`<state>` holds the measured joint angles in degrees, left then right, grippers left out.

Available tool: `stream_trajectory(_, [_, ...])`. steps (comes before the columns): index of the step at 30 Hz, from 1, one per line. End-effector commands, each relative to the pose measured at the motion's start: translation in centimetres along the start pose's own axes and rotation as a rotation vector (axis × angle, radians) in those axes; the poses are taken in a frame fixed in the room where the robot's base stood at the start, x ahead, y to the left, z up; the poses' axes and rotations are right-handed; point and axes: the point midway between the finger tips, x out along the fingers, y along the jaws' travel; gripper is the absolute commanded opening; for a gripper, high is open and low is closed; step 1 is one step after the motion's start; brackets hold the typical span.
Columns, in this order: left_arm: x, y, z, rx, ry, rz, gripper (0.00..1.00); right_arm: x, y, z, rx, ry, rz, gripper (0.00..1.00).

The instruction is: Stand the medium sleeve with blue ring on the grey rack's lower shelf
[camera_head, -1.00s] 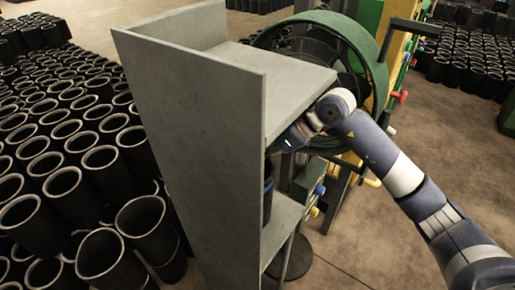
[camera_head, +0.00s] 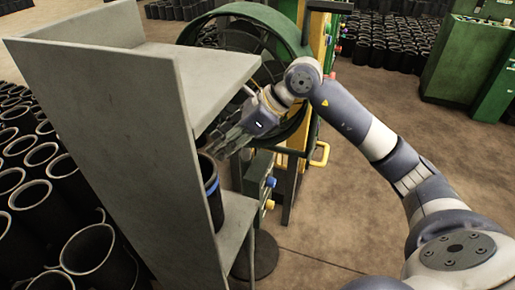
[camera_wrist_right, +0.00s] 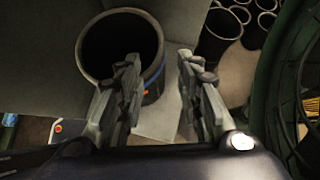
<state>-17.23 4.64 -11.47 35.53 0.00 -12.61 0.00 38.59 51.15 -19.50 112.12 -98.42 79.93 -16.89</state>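The black sleeve with a blue ring (camera_head: 211,190) stands upright on the lower shelf (camera_head: 238,215) of the grey rack (camera_head: 110,120), partly hidden by the rack's side panel. Its open mouth shows in the right wrist view (camera_wrist_right: 112,42), with a bit of blue ring on its right side. My right gripper (camera_head: 218,146) is at the shelf opening, just above and beside the sleeve. In the wrist view its fingers (camera_wrist_right: 158,62) are spread apart; the left finger overlaps the sleeve's right side, and I cannot tell whether it touches. My left gripper is out of view.
The rack's upper shelf (camera_head: 205,75) lies above my right gripper. A green wheel-like machine (camera_head: 285,35) stands close behind. Many black sleeves (camera_head: 95,250) crowd the floor at left. Open floor (camera_head: 330,215) lies to the right of the rack.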

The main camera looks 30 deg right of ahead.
Motion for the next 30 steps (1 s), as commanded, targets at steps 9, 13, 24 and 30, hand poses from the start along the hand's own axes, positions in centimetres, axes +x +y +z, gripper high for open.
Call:
stream_trajectory(9, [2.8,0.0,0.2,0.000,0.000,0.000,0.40,-4.0,0.0,-4.5,0.001,0.002,-0.004,0.33])
stream_trajectory(13, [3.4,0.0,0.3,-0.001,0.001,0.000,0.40,-5.1,0.0,-5.6,0.003,0.001,-0.002,0.33])
stream_trajectory(24, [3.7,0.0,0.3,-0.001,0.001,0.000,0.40,-6.2,0.1,-6.1,-0.001,-0.002,0.000,0.33])
stream_trajectory(30, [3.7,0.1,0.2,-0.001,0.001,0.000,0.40,-6.1,0.1,-6.1,-0.001,-0.002,-0.001,0.33])
